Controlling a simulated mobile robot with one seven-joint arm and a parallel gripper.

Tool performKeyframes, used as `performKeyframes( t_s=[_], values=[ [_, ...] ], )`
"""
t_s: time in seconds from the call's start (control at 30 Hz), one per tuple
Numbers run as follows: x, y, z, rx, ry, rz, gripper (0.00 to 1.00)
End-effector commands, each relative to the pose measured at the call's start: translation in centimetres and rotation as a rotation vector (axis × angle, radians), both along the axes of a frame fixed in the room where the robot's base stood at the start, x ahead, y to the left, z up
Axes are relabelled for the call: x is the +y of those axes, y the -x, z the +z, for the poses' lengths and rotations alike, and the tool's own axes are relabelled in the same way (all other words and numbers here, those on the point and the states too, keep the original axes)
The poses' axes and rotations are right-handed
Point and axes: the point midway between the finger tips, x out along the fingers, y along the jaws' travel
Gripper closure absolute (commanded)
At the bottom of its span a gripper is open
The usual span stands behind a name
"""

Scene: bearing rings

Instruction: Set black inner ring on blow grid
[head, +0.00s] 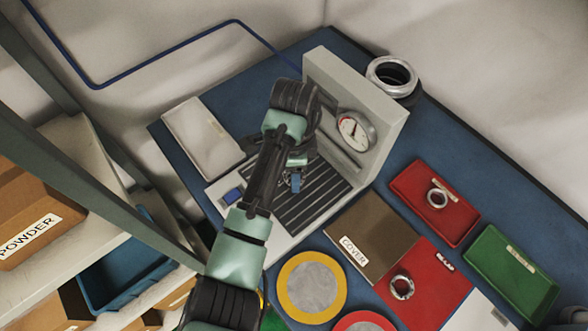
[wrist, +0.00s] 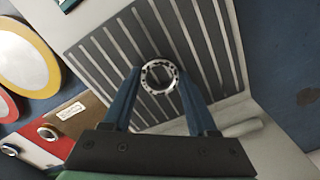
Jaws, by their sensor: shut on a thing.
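The blow grid is a dark slatted plate (head: 318,208) in the pale machine's base; it fills much of the wrist view (wrist: 100,58). My gripper (head: 296,184) is over the grid, its blue fingers pointing toward it. In the wrist view my gripper (wrist: 160,82) is shut on a small ring (wrist: 145,77), silvery with dark spots around its face. The ring sits between the fingertips in front of the slats; I cannot tell whether it touches them. My arm hides part of the grid in the head view.
A brown COVER panel (head: 372,235), a red tray (head: 465,232) with a ring, a red mat (head: 440,290) with a ring, and a green tray (head: 510,275) lie right. Large rings (head: 375,72) stand behind.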

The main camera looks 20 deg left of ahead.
Motion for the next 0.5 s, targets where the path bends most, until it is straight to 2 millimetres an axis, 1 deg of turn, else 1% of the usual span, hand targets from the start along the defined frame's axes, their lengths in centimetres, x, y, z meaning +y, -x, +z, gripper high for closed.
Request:
performKeyframes(
  t_s=[0.17, 0.2, 0.27, 0.3, 0.33, 0.5],
  values=[
    [-0.01, 0.0, -0.36, 0.0, 0.0, 0.0, 1.0],
    [0.0, 0.0, -0.29, 0.0, 0.0, 0.001, 0.34],
    [-0.01, 0.0, -0.28, 0.0, 0.0, 0.0, 0.23],
    [-0.01, 0.0, -0.28, 0.0, 0.0, 0.0, 0.16],
    [-0.01, 0.0, -0.28, 0.0, 0.0, 0.0, 0.11],
    [-0.01, 0.0, -0.27, 0.0, 0.0, 0.0, 0.11]
  ],
)
